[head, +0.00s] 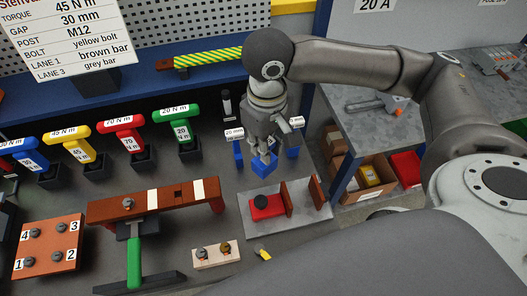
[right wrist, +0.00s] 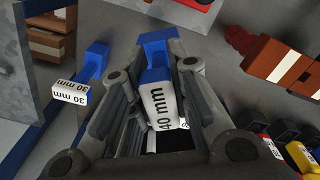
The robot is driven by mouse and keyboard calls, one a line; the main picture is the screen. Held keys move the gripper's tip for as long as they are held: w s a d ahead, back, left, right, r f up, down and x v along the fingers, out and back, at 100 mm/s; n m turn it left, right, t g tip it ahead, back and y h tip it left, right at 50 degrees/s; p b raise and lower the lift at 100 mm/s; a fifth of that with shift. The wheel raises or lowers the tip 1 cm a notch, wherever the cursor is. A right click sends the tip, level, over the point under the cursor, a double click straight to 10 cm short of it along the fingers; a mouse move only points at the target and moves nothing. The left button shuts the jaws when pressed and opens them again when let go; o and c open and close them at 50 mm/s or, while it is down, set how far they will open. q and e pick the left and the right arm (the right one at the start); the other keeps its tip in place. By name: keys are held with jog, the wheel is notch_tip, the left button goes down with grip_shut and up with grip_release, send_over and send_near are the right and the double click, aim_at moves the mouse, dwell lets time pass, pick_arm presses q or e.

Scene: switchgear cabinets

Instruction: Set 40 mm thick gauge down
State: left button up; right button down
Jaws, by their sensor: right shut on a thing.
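The 40 mm gauge is a blue piece with a white label reading "40 mm" (right wrist: 160,103). It sits between the fingers of my right gripper (head: 264,146), which is shut on it. In the head view the gauge's blue lower end (head: 264,165) shows below the fingers, close above or on the grey bench; I cannot tell whether it touches. A 30 mm gauge (right wrist: 71,92) stands to one side in the right wrist view, and also shows in the head view (head: 293,152). A gauge labelled 20 mm (head: 234,134) stands on the other side. My left gripper is out of view.
A grey tray (head: 312,212) with a red block and brown plates lies in front of the gauges. Coloured torque handles, including a green one (head: 180,128), stand left. A brown bar (head: 165,202) lies front left. A side table (head: 350,135) stands right.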

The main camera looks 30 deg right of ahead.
jog(key=shift+w+a+f+n, duration=0.2)
jog(key=shift+a+f+n, duration=0.05)
jog(key=shift+n, duration=0.75)
jog(key=shift+w+a+r+n, duration=0.1)
jog(key=shift+w+n, duration=0.05)
jog(key=shift+n, duration=0.65)
jog(key=n, duration=0.3)
jog(key=shift+w+a+r+n, duration=0.15)
jog(key=shift+a+r+n, duration=0.15)
jog(key=shift+r, duration=0.05)
jog(key=s+a+r+n+p, duration=0.1)
jog(key=a+r+n, duration=0.2)
jog(key=n, duration=1)
jog(key=a+r+n, duration=0.3)
jog(key=n, duration=1.1)
jog(key=w+d+f+p, duration=0.4)
jog(key=w+d+f, duration=0.4)
jog(key=d+f, duration=0.3)
jog(key=shift+f, duration=1)
